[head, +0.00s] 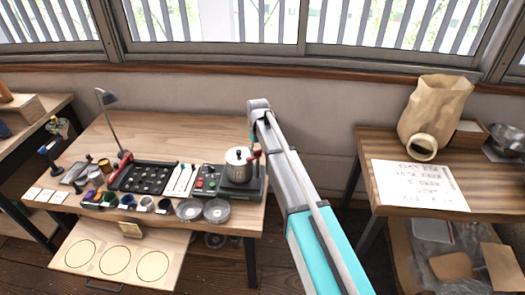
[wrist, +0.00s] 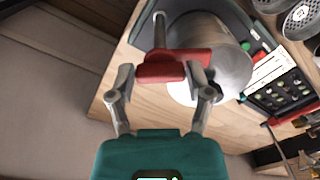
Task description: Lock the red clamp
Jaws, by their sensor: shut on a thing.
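A red bar-shaped part (wrist: 175,63) sits beside a silver metal pot (wrist: 222,50) in the wrist view. My gripper (wrist: 160,78) has its two fingers on either side of the near end of this red part and is shut on it. A grey rod stands up behind it. In the head view the pot (head: 239,172) stands on a dark unit at the table's right end, with a bit of red (head: 253,155) at its right side. The gripper's fingers are too small to make out there. A second red piece (head: 124,158) is at the foot of the desk lamp.
The right table holds a paper bag (head: 436,108) and a printed sheet (head: 420,185). A gap separates the tables.

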